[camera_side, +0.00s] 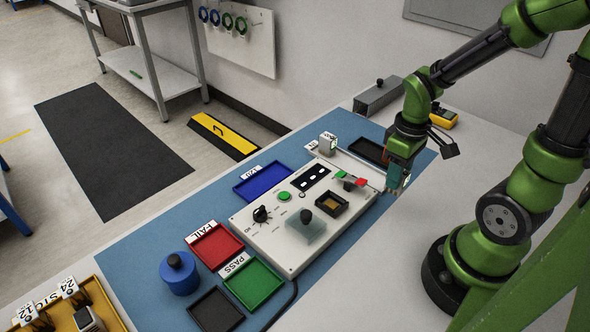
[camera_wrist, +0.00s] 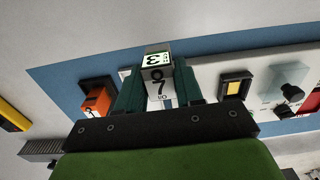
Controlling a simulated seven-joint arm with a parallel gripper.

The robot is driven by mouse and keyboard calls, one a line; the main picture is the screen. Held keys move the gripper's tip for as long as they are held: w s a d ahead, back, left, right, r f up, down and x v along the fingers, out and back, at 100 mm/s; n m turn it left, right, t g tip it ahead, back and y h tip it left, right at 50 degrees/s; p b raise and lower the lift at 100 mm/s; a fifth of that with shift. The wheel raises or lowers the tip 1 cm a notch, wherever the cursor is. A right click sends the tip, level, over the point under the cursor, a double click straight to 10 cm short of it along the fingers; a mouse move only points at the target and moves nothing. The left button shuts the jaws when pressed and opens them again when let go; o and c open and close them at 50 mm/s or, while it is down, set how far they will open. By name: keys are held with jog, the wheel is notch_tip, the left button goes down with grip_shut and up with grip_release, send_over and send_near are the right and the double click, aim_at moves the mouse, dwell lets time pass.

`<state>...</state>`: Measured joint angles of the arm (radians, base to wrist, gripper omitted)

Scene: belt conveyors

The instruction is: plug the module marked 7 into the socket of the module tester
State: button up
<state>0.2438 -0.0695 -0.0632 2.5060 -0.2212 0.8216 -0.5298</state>
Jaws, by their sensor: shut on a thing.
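My gripper (camera_side: 396,185) hangs off the right side of the white module tester (camera_side: 276,246). The module is mostly hidden by the fingers in the side view. The tester's socket (camera_side: 331,204) is a dark frame with a brown inside, and it looks empty. It also shows in the wrist view (camera_wrist: 237,86), right of the held module. A clear lid with a black knob (camera_side: 306,218) stands in front of the socket.
Another module (camera_side: 327,144) stands behind the tester. A blue tray (camera_side: 262,181), red tray (camera_side: 216,246) and green tray (camera_side: 253,284) line the mat. An orange object (camera_wrist: 97,100) lies left of the fingers.

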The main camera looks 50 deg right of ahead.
notch_tip(320, 180, up, 11)
jog(key=w+a, duration=0.9)
jog(key=a, duration=0.3)
jog(key=shift+s+d+f, duration=0.1)
jog(key=shift+s+f, duration=0.05)
jog(key=shift+f, duration=2.7)
jog(key=shift+s+d+f, duration=0.1)
jog(key=shift+f, duration=2.75)
jog(key=shift+f, duration=0.85)
jog(key=o, duration=1.6)
jog(key=shift+c, duration=0.2)
notch_tip(320, 180, up, 8)
jog(key=shift+f, duration=0.2)
